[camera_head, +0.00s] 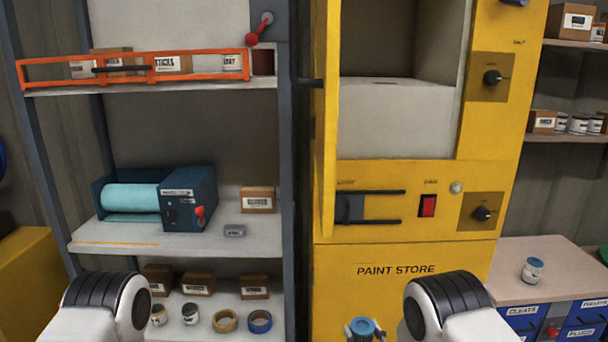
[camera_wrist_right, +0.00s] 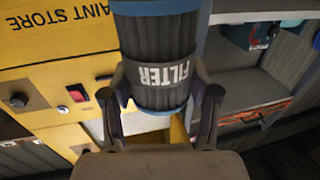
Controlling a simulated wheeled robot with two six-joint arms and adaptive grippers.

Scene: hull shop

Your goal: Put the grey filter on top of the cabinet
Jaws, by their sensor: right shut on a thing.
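A dark grey filter (camera_wrist_right: 160,75) with blue ends and a white FILTER label is between the fingers of my right gripper (camera_wrist_right: 158,88) in the right wrist view. The fingers are shut on its sides. In the head view, the blue end of the filter (camera_head: 362,327) shows at the bottom edge, in front of the yellow cabinet. The tall yellow cabinet (camera_head: 400,295) is marked PAINT STORE and has an open upper compartment. Its top is beyond the upper edge of the view. My left gripper is out of view; only part of my left arm shows.
A grey rack (camera_head: 150,240) stands at left with a teal machine (camera_head: 160,197), boxes and tape rolls. A low drawer unit (camera_head: 545,260) with a wooden top stands at right; a small jar (camera_head: 532,270) is on it, with free room around.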

